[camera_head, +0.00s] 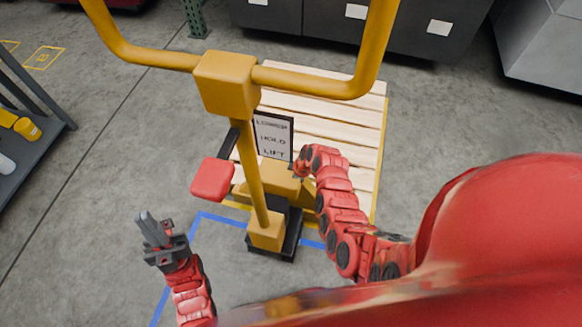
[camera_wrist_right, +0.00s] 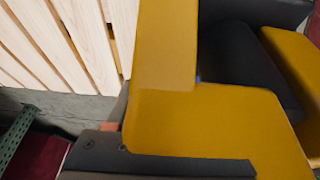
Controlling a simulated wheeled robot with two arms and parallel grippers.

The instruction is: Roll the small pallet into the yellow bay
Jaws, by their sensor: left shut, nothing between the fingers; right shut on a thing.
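The wooden pallet (camera_head: 330,95) lies behind the yellow pallet jack (camera_head: 266,230); its slats also show in the wrist view (camera_wrist_right: 70,40). The jack has a yellow handle bar, a post, a red pad (camera_head: 212,180) and a sign (camera_head: 272,137) reading lower, hold, lift. My right gripper (camera_head: 303,168) reaches in beside the sign, shut on a part of the jack; its fingertips are hard to make out. In the wrist view yellow jack parts (camera_wrist_right: 215,120) fill the middle. My left gripper (camera_head: 152,228) is shut and empty, left of the jack.
A small yellow floor marking (camera_head: 44,57) lies at the far left. Blue tape (camera_head: 215,217) runs on the floor around the jack's base. A dark shelf (camera_head: 30,140) with yellow items stands at left. Dark cabinets (camera_head: 330,32) line the back. Floor between is clear.

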